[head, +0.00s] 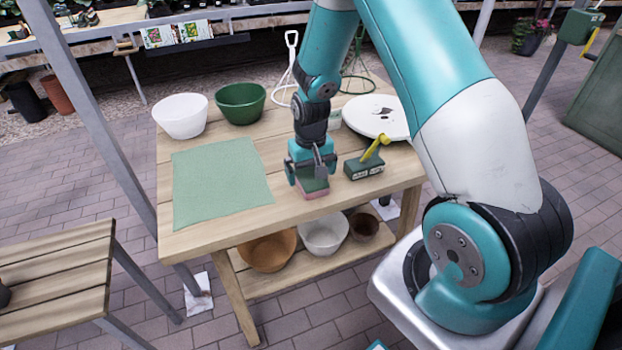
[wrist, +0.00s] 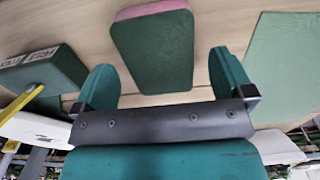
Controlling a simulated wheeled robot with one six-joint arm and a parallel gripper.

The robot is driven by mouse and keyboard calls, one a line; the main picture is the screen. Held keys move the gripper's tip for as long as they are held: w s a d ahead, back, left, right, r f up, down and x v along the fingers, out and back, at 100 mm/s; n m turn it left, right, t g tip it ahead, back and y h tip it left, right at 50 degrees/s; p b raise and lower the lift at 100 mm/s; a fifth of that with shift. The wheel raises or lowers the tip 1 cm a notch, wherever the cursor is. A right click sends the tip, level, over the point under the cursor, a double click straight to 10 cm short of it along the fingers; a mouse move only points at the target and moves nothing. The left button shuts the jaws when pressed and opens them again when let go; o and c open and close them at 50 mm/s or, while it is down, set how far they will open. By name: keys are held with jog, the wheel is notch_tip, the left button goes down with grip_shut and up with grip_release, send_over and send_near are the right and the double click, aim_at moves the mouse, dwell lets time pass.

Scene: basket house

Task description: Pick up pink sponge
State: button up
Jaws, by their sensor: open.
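The pink sponge (head: 313,189) lies on the wooden table near its front edge. It has a dark green top and a pink lower side. In the wrist view the sponge (wrist: 153,52) shows mostly its green face, with a pink strip along its edge. My gripper (head: 312,178) is over the sponge and partly hides it in the head view. In the wrist view the gripper (wrist: 163,80) is open, with one finger on each side of the sponge's near end. A gap shows between each finger and the sponge. Whether the fingertips touch the table cannot be told.
A green block with a yellow handle (head: 364,167) stands right of my gripper. A green mat (head: 220,182) lies to the left. A white bowl (head: 180,116), a green bowl (head: 240,103) and a white round lid-like object (head: 378,114) stand behind. Bowls sit on the lower shelf (head: 290,283).

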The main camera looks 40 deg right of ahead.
aim_at(311, 176)
notch_tip(311, 176, down, 2)
jog(key=shift+f, duration=0.1)
jog(key=c, duration=1)
notch_tip(311, 176, up, 20)
